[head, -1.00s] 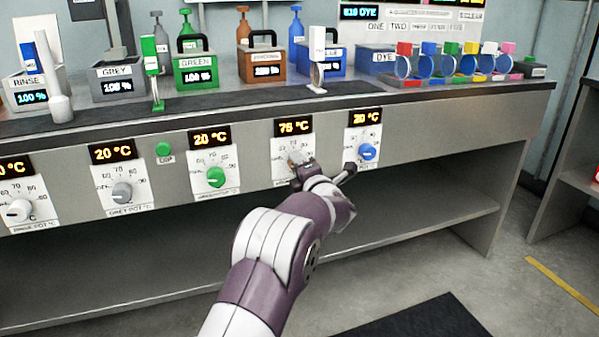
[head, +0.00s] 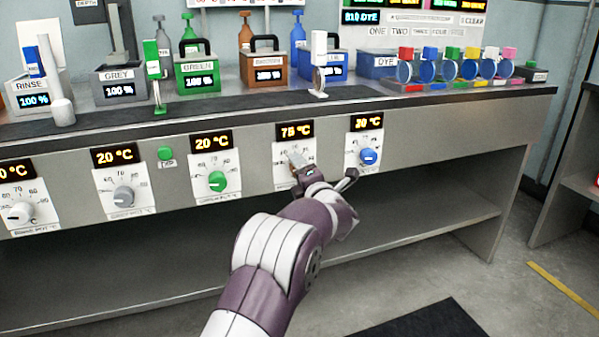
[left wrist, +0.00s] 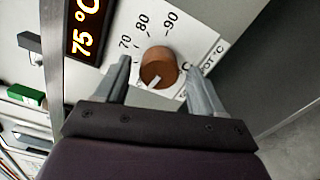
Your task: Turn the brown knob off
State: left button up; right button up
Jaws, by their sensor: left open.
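The brown knob (left wrist: 160,67) sits on a white dial plate marked 70, 80, 90 in the left wrist view. Its white pointer mark faces the lower left of that picture. The display (left wrist: 86,25) beside it reads 75 °C. My left gripper (left wrist: 158,72) is open, with one finger on each side of the knob in that view; I see no clear contact. In the head view, my left gripper (head: 324,172) is in front of the 75 °C dial plate (head: 283,152) and largely hides the knob. My right gripper is not in view.
The green knob (head: 217,181) and grey knob (head: 124,196) are to the left, the blue knob (head: 369,156) close on the right. A green button (head: 165,153) is on the panel. Pots and dye cups stand on the counter above. A shelf (head: 410,220) is below.

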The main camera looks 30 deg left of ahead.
pick_arm(q)
jog(key=p+v, duration=0.3)
jog(key=v, duration=0.9)
jog(key=shift+s, duration=0.1)
